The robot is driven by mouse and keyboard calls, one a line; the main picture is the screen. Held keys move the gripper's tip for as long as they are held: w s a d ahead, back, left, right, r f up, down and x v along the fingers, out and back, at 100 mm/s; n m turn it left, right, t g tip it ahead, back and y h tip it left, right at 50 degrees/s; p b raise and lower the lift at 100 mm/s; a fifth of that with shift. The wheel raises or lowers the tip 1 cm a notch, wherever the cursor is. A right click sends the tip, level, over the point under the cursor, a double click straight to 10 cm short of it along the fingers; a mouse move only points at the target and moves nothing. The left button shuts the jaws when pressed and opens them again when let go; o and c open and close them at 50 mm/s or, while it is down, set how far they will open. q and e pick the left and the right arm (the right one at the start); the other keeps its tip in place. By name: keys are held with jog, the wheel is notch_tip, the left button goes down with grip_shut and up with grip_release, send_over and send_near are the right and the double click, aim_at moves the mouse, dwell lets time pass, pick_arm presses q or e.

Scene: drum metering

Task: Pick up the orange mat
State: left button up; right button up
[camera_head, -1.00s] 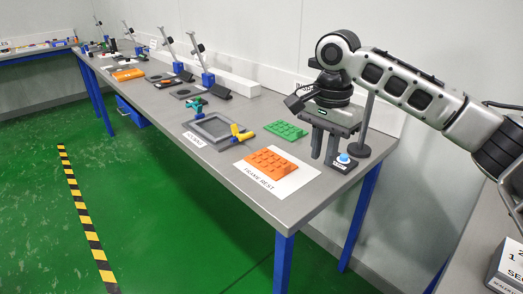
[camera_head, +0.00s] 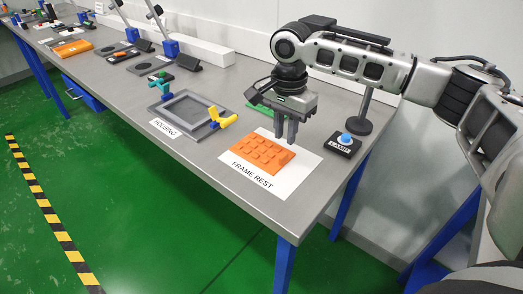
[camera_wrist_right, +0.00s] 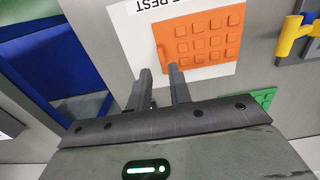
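The orange mat (camera_head: 263,155), a flat piece with rows of raised square studs, lies on the white sheet marked FRAME REST (camera_head: 298,174) on the bench. In the right wrist view the orange mat (camera_wrist_right: 198,38) lies just beyond the fingertips. My right gripper (camera_head: 285,139) points down above the sheet's back edge, behind the mat. In the right wrist view its two fingers (camera_wrist_right: 160,72) stand apart with nothing between them. Whether a fingertip touches the mat's edge is unclear. My left gripper is not in view.
A green mat (camera_head: 262,108) lies behind the sheet, partly hidden by my right gripper. A lamp button box (camera_head: 343,143) and a round-based stand (camera_head: 358,125) are at right. The grey housing frame (camera_head: 190,112) with a yellow clamp (camera_head: 221,117) is at left.

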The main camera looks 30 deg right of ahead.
aim_at(285, 155)
jog(key=shift+w+d+f, duration=0.1)
jog(key=shift+d+f, duration=0.1)
jog(key=shift+f, duration=1.55)
jog(key=shift+w+d+f, duration=0.1)
jog(key=shift+d+f, duration=0.05)
jog(key=shift+f, duration=1.6)
jog(key=shift+r, duration=0.1)
grip_shut()
